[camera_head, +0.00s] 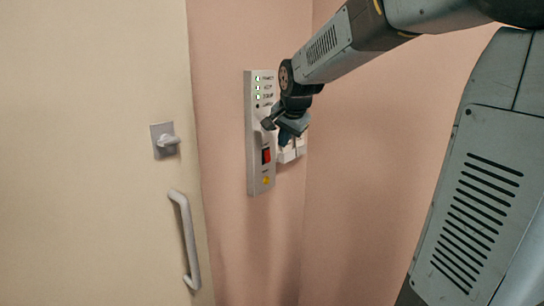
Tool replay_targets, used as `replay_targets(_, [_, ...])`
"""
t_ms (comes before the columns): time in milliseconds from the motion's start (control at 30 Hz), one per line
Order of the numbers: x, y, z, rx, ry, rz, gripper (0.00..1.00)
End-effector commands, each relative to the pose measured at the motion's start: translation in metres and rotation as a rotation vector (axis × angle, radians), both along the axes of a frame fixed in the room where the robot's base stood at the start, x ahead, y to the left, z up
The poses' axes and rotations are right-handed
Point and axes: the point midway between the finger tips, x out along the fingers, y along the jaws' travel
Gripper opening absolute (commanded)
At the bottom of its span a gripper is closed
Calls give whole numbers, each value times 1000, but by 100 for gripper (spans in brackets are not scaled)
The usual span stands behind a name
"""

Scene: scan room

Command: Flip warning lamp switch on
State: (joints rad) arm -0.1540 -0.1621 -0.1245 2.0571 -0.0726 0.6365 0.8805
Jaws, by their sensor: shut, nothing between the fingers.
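A narrow grey control panel (252,130) is fixed upright on the pink wall, right of the door. Its upper part has a column of small indicators with labels; several glow green and the lowest is dark. A red switch (266,155) in a dark frame sits in the lower half, with a yellow-orange spot (266,180) below it. Which of these is the warning lamp switch is too small to read. My gripper (268,124) is shut and empty at the panel's right edge, just above the red switch. I cannot tell whether it touches the panel. It hides part of the panel's middle.
A cream door (90,200) fills the left, with a grey latch (165,140) and a long pull handle (187,240). A white wall fitting (291,150) sits right of the panel, partly behind my gripper. The wall below the panel is clear.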

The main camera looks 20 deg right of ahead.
Motion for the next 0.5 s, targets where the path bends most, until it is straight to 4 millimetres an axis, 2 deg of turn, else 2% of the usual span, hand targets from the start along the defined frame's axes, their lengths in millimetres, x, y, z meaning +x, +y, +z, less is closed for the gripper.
replay_targets(100, [0,-10,0,0,0,-17,0])
replay_targets(300, [0,-19,-1,-1,0,-31,0])
replay_targets(500, [10,-21,-16,-1,3,-33,0])
